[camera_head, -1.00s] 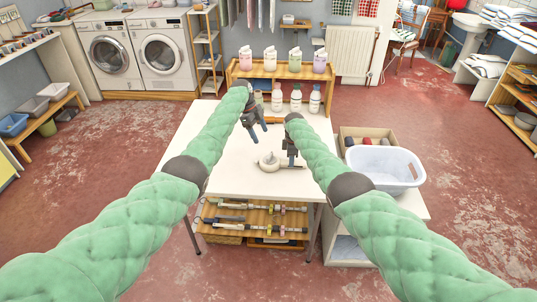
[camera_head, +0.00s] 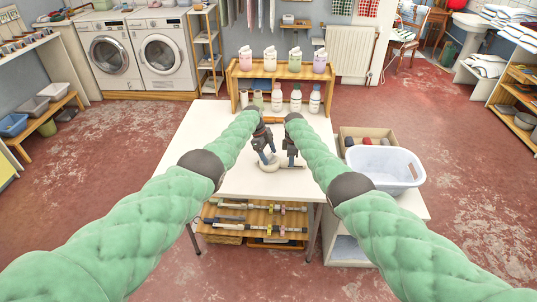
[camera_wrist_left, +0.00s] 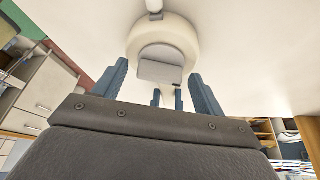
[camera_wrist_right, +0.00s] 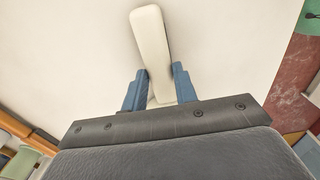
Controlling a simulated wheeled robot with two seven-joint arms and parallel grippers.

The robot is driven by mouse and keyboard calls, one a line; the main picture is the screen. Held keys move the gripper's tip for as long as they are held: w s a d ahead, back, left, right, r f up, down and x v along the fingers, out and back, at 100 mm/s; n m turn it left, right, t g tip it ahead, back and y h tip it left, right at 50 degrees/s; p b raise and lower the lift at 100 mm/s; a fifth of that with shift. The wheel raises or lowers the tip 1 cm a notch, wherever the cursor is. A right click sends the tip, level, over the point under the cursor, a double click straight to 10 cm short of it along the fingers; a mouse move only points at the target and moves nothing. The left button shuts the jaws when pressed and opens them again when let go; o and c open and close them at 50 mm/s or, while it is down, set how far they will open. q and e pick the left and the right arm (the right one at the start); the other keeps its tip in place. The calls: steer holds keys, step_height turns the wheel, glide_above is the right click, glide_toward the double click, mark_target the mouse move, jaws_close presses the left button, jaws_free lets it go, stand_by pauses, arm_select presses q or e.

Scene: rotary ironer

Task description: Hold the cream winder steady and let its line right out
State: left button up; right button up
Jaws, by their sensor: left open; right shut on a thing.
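The cream winder (camera_head: 268,169) lies on the white table, mostly hidden by my grippers in the head view. Its round body with a grey square patch (camera_wrist_left: 160,72) shows in the left wrist view. My left gripper (camera_head: 268,158) is open above the round body, its blue fingers to either side in the left wrist view. I cannot tell whether they touch it. My right gripper (camera_head: 291,162) is shut on a flat cream bar (camera_wrist_right: 152,45), which seems to be the winder's handle at its right. I cannot make out any line.
The white table (camera_head: 205,165) is mostly bare to the left. A small shelf (camera_head: 240,70) with several bottles stands behind it. A white basket (camera_head: 385,166) and a cardboard box (camera_head: 350,133) stand to the right. A lower shelf holds long tools (camera_head: 262,227).

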arm_select(q)
steer(key=c, duration=1)
steer(key=shift+n, duration=0.3)
steer(key=n+t, duration=0.1)
steer(key=n, duration=0.3)
steer(key=shift+s+f+t, duration=0.1)
steer(key=shift+s+t, duration=0.05)
steer(key=shift+t, duration=0.25)
steer(key=n+t, duration=0.1)
steer(key=n, duration=0.3)
steer(key=shift+s+d+n+t, duration=0.1)
steer(key=shift+n+t, duration=0.2)
steer(key=shift+t, duration=0.1)
steer(key=n+t+y, duration=0.1)
steer(key=n, duration=0.3)
steer(key=shift+s, duration=0.1)
steer(key=shift+d+n+t+y, duration=0.1)
steer(key=shift+n+t+y, duration=0.3)
steer(key=shift+n, duration=0.85)
steer(key=shift+d+n+t+y, duration=0.15)
steer(key=shift+n+y, duration=0.45)
steer(key=shift+n, duration=0.65)
steer(key=shift+a, duration=0.1)
